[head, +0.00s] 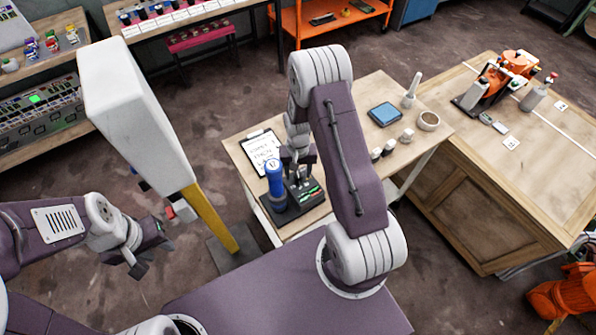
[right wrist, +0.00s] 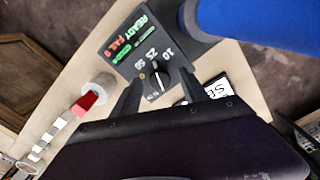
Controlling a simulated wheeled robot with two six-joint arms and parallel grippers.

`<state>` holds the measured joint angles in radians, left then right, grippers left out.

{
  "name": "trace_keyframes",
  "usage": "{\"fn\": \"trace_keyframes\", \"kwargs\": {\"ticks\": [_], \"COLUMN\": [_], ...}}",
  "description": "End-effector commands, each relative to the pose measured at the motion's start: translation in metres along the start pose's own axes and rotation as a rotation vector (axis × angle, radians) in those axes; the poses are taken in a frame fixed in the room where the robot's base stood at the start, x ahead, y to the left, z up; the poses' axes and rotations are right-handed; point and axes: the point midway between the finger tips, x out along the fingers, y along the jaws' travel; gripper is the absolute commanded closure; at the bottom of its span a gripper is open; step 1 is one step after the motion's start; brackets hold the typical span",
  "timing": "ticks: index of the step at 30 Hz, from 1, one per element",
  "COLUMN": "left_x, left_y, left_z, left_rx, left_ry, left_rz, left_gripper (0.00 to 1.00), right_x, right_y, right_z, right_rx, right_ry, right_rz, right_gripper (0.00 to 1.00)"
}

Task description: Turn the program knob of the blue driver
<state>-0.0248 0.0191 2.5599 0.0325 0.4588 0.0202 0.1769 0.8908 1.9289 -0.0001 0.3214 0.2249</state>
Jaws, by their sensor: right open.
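The blue driver (head: 274,188) stands upright in a black program unit (head: 308,196) on the small light-wood table. In the right wrist view its blue body (right wrist: 262,22) fills the top right corner, beside the unit's panel (right wrist: 125,42) with "READY" and "FAIL" lettering. The black program knob (right wrist: 156,84) has a white pointer line, with 10, 25 and 50 printed around it. My right gripper (right wrist: 157,92) is open, its fingers on either side of the knob; I cannot tell whether they touch it. My left gripper (head: 153,262) hangs open and empty at the left, away from the table.
A clipboard (head: 260,152) lies behind the driver. A blue-screened tablet (head: 384,114), several small cylinders and a round dish (head: 428,121) are further right. A white panel on a yellow post (head: 215,220) stands between my left gripper and the table.

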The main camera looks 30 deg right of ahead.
Motion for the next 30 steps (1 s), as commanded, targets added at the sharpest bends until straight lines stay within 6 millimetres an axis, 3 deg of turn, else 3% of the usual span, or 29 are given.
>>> {"fn": "trace_keyframes", "kwargs": {"ticks": [1, 6, 7, 17, 30], "left_x": [0.0001, 0.0001, 0.0001, 0.0008, 0.0031], "left_y": [0.0, 0.0, 0.0, 0.0, -0.0001], "left_z": [0.0001, 0.0001, 0.0, 0.0001, 0.0004], "left_rx": [0.0, 0.0, 0.0, 0.0, 0.0], "left_ry": [0.0, 0.0, 0.0, 0.0, 0.0], "left_rz": [0.0, 0.0, 0.0, 0.0, 0.0], "left_gripper": [0.64, 0.64, 0.64, 0.64, 0.64], "right_x": [0.0, -0.0001, -0.0001, 0.0001, 0.0001], "right_y": [0.0, 0.0001, 0.0001, -0.0001, -0.0002], "right_z": [0.0, 0.0001, 0.0001, -0.0006, -0.0012], "right_rx": [0.0, 0.0, 0.0, -0.048, -0.365], "right_ry": [0.0, 0.0, 0.0, 0.002, 0.003], "right_rz": [0.0, 0.0, 0.0, 0.0, 0.0], "right_gripper": [0.48, 0.96, 1.0, 1.0, 1.0]}}
